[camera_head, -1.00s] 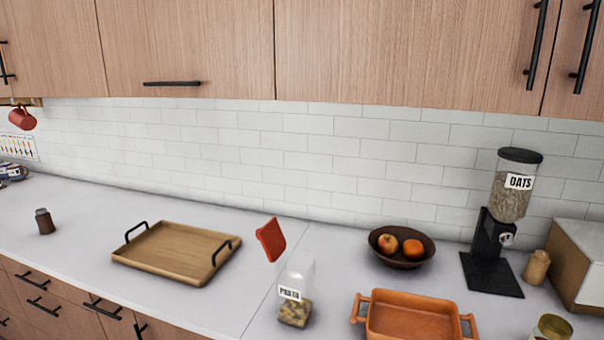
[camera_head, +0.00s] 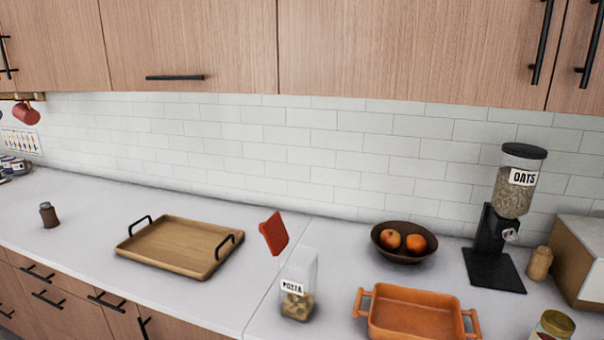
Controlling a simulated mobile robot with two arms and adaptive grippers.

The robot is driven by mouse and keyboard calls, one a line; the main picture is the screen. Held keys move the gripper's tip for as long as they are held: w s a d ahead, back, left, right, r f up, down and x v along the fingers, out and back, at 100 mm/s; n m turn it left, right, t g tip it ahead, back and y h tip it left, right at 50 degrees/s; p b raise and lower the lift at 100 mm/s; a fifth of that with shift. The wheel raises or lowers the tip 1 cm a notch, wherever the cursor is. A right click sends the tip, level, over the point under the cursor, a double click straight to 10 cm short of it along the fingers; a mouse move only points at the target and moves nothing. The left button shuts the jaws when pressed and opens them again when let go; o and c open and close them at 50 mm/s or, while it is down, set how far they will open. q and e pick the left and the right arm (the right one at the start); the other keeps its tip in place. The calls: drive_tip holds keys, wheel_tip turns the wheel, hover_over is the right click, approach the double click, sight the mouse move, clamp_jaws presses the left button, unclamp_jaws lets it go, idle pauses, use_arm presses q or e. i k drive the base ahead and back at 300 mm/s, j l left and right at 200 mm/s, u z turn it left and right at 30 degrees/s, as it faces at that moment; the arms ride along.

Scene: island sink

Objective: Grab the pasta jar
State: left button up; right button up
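The pasta jar (camera_head: 298,286) is a clear, upright container with a white label and pasta in its lower part. It stands on the white counter near the front edge, right of the wooden tray. A red item (camera_head: 273,233) shows just behind and left of the jar; I cannot tell what it is. Neither of my grippers is in view.
A wooden tray (camera_head: 180,247) with black handles lies left of the jar. An orange baking dish (camera_head: 415,316) is close on its right. A fruit bowl (camera_head: 403,254), an oats dispenser (camera_head: 510,190) and a small lidded jar (camera_head: 555,325) stand farther right. Cabinets (camera_head: 190,50) hang above.

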sight(299, 283)
drive_tip(key=j+z, duration=0.15)
drive_tip(key=z, duration=0.3)
drive_tip(key=j+z, duration=0.2)
drive_tip(key=z, duration=0.2)
drive_tip(key=j+z, duration=0.15)
drive_tip(key=j, duration=0.3)
drive_tip(key=k+j+z, duration=0.15)
drive_tip(key=j, duration=0.3)
drive_tip(key=k+j+z, duration=0.15)
drive_tip(key=j, duration=0.3)
drive_tip(key=j+z, duration=0.15)
drive_tip(key=j, duration=0.3)
drive_tip(key=k+j+z, duration=0.15)
drive_tip(key=j, duration=0.25)
drive_tip(key=k+j, duration=0.15)
drive_tip(key=j, duration=0.25)
drive_tip(key=k+j, duration=0.2)
drive_tip(key=j, duration=0.15)
